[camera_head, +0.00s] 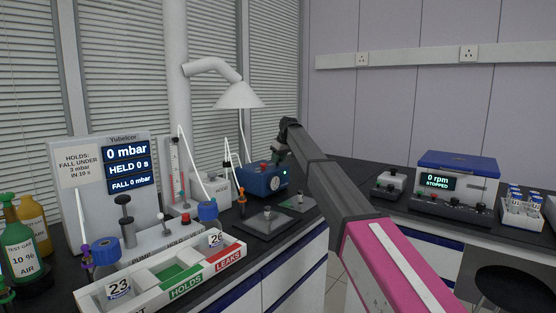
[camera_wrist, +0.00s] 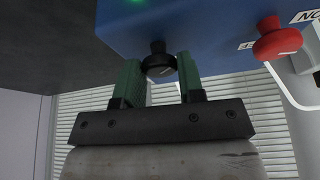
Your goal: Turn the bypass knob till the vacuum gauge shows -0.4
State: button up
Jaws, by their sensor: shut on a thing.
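The blue pump box (camera_head: 258,181) stands on the bench under the white hood. A small round dial (camera_head: 283,172), perhaps the vacuum gauge, shows on its front. It is too small to read. My gripper (camera_head: 280,152) is at the top right of the box. In the wrist view, the black knob (camera_wrist: 158,64) sticks out of the blue box (camera_wrist: 205,30). The green fingers of my gripper (camera_wrist: 160,72) are shut on it, one on each side. A pale mark shows on the knob. The gauge is not seen in the wrist view.
A red knob (camera_wrist: 278,40) with labels sits on the same box, right of my fingers in the wrist view. A dark plate (camera_head: 268,222) lies in front of the pump. A white tray (camera_head: 150,285) and the display panel (camera_head: 105,190) stand left.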

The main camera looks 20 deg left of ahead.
jog(key=shift+w+n+g+y, duration=0.1)
jog(key=shift+n+g+y, duration=0.25)
jog(key=shift+n, duration=0.75)
jog(key=o, duration=0.9)
jog(key=v, duration=1)
jog(key=shift+r, duration=0.4)
jog(key=shift+d, duration=0.1)
